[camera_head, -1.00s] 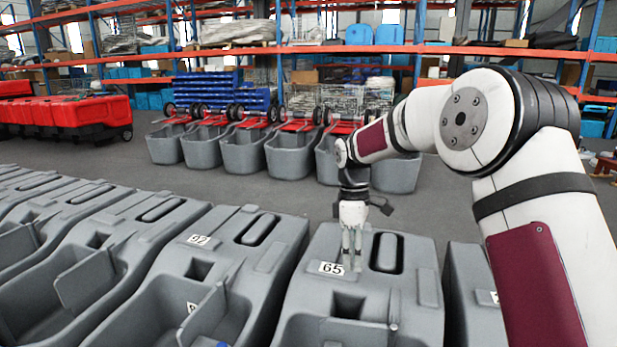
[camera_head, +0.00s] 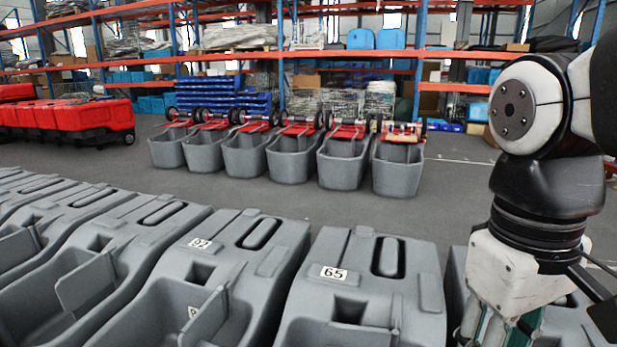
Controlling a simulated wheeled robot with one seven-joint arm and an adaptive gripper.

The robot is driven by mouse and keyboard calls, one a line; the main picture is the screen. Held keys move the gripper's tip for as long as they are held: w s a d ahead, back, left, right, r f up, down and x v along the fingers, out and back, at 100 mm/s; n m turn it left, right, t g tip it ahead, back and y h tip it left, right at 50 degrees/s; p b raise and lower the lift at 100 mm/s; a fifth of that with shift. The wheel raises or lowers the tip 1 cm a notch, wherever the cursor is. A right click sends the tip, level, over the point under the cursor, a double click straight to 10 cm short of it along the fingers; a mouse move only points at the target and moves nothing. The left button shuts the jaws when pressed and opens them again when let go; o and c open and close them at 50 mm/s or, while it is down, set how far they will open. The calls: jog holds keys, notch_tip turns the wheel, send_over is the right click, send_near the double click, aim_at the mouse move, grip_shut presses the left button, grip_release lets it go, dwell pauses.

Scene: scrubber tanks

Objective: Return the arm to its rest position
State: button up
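My arm is folded in close at the right side of the head view, with its wrist pointing down. My gripper (camera_head: 494,328) hangs at the lower right, in front of the grey tanks. Its fingertips are cut off by the bottom edge, so I cannot tell whether it is open or shut. I see nothing held in the visible part. The grey tank labelled 65 (camera_head: 330,258) stands to the left of my gripper, with its label uncovered. The tank labelled 92 (camera_head: 235,262) is further left.
Several grey tanks fill the foreground, including one partly hidden behind my gripper. A row of grey bins (camera_head: 291,160) with red-framed carts stands across the floor. Red machines (camera_head: 85,118) are at the left. Tall shelving (camera_head: 345,52) lines the back. The grey floor (camera_head: 260,194) between is clear.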

jog(key=s+f+m, duration=0.3)
jog(key=s+f, duration=0.1)
jog(key=s, duration=0.5)
notch_tip(320, 180, up, 31)
jog(key=t+p, duration=0.4)
jog(key=p, duration=2.6)
jog(key=shift+s+d+r+y, duration=0.15)
jog(key=shift+s+d+y, duration=0.2)
jog(key=shift+y, duration=0.05)
